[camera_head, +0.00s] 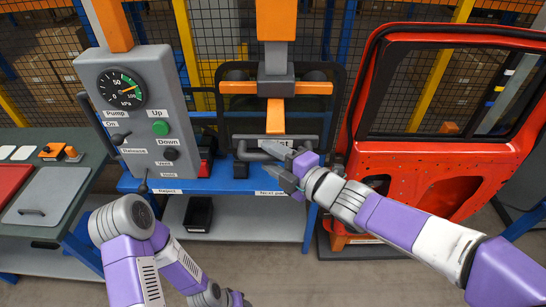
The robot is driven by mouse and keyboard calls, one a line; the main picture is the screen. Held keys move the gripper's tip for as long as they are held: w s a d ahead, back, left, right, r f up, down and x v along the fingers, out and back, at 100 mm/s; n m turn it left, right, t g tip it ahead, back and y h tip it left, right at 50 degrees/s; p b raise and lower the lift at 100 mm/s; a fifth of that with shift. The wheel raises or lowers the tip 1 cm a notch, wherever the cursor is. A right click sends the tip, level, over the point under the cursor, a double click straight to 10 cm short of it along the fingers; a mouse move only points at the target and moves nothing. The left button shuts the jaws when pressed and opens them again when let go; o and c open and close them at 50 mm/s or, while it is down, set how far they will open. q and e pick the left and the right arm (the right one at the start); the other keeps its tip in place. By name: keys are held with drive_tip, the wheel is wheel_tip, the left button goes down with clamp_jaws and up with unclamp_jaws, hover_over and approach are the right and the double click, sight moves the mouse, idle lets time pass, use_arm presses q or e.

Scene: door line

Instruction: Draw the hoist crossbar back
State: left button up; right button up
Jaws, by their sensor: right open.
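The hoist hangs at top centre, with an orange column (276,20) and an orange crosspiece (240,88). Below it a grey horizontal crossbar (246,140) spans in front of the dark frame, at the bottom of an orange upright (275,118). My right gripper (270,160) reaches in from the right and is open. Its upper finger overlaps the right half of the crossbar in the picture, and its lower finger is below it. I cannot tell whether they touch. Nothing shows between the fingers. My left arm is folded at lower left, its gripper out of view.
A grey control box (133,100) with a gauge and buttons stands left of the hoist. A red car door (410,165) stands on the right. A blue bench (225,185) lies below the hoist, with a black bin (198,214) beneath. A green table (85,150) is far left.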

drive_tip(key=p+v, duration=0.1)
drive_tip(key=v, duration=0.6)
drive_tip(key=shift+s+d+p, duration=0.2)
drive_tip(key=shift+s+p, duration=0.05)
drive_tip(key=shift+p, duration=0.15)
